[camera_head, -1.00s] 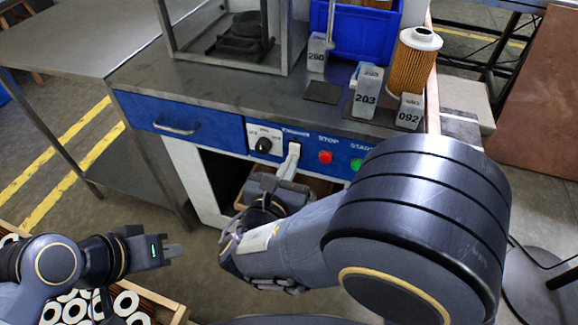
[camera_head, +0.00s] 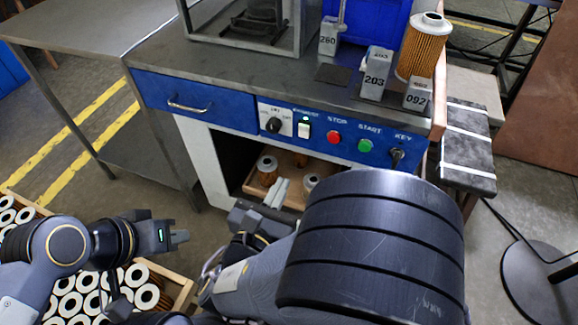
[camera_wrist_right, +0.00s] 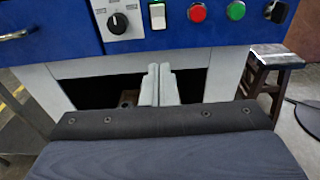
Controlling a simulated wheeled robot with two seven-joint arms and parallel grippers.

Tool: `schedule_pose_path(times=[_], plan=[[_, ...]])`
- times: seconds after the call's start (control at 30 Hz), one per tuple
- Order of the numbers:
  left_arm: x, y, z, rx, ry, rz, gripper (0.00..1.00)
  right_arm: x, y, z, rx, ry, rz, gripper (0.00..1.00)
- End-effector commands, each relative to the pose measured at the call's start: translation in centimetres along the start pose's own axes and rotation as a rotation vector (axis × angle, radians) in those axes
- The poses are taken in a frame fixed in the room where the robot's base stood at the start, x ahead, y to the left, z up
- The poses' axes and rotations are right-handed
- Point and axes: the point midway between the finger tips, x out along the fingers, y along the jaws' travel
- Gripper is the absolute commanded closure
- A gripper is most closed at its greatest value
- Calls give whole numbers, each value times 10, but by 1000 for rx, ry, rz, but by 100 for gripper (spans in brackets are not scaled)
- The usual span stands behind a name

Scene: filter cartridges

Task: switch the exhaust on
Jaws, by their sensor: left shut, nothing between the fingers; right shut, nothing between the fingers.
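The exhaust switch (camera_head: 304,128) is a white rocker in a dark frame on the blue control panel, between the black dial and the red STOP button. A small green spot shows at its top. It also shows in the right wrist view (camera_wrist_right: 157,16), near the top edge. My right gripper (camera_head: 277,190) is shut and empty, below and in front of the panel, apart from the switch. Its pale fingers (camera_wrist_right: 158,84) are together in the wrist view. My left gripper (camera_head: 182,238) is shut and empty at the lower left, far from the panel.
The panel also has a black dial (camera_head: 273,125), red STOP button (camera_head: 333,137), green START button (camera_head: 365,145) and key (camera_head: 397,155). An open shelf below holds a wooden tray with filters. A crate of filters (camera_head: 185,290) stands lower left. A filter (camera_head: 422,48) stands on the bench.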

Motion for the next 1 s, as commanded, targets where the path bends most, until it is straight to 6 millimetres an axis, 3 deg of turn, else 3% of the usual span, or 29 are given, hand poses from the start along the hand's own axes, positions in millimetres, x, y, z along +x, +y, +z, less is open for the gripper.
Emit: schedule_pose_path(times=[0.13, 0.33, 0.87, 1.0], plan=[[-1, 0, 0, 0, 0, 0, 100, -21, 0, -4, 0, 0, 2, 100], [-1, 1, -1, 0, 0, 0, 100, -31, 0, -6, 0, 0, -1, 100], [-1, 0, 0, 0, 0, 0, 100, -30, -1, -6, 2, 2, -4, 100], [-1, 1, -1, 0, 0, 0, 100, -13, -23, -4, 74, 84, -98, 100]])
